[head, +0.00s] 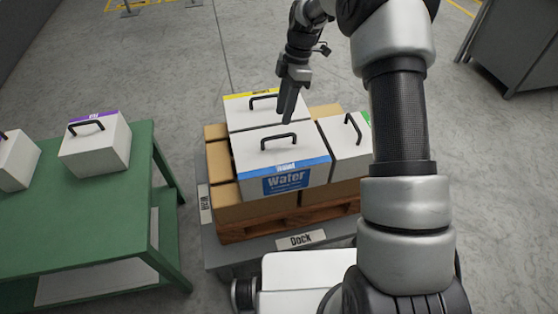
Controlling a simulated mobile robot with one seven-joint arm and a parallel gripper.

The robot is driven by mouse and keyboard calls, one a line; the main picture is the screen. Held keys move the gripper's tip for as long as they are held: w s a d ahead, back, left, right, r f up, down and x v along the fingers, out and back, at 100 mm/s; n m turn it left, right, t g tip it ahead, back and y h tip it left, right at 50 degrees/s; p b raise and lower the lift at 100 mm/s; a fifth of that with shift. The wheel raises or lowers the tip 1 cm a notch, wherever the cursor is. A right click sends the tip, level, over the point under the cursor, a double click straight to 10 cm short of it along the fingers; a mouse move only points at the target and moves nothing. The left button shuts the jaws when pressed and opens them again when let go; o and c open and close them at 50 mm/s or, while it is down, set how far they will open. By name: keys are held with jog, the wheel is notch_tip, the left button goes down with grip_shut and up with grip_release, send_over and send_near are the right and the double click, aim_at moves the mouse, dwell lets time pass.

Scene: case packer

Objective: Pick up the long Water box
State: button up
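The long Water box (275,184) is white with a blue label strip and a black handle (278,142) on top. It sits at the front of the stack of boxes on the pallet. My gripper (286,113) hangs above and just behind its handle, pointing down, and seems apart from the handle. I see the gripper from the side, so I cannot tell how far its fingers are open. Nothing shows held in it.
Behind the Water box is a white box with a yellow strip (240,100); a green-marked box (343,137) stands to its right. Brown cartons (265,208) lie below on a wooden pallet (245,230). A green table (90,220) at left carries a purple-marked box (97,150) and another white box (15,163).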

aim_at(278, 136)
jog(key=x, duration=0.4)
jog(key=shift+s+b+x, duration=0.2)
jog(key=shift+b+x, duration=0.1)
jog(key=shift+x, duration=1.05)
jog(key=shift+s+b+x, duration=0.15)
jog(key=shift+b+x, duration=0.15)
jog(key=shift+x, duration=1.05)
jog(key=shift+r, duration=0.15)
grip_shut()
jog(key=shift+w+a+r, duration=0.1)
jog(key=shift+r, duration=0.05)
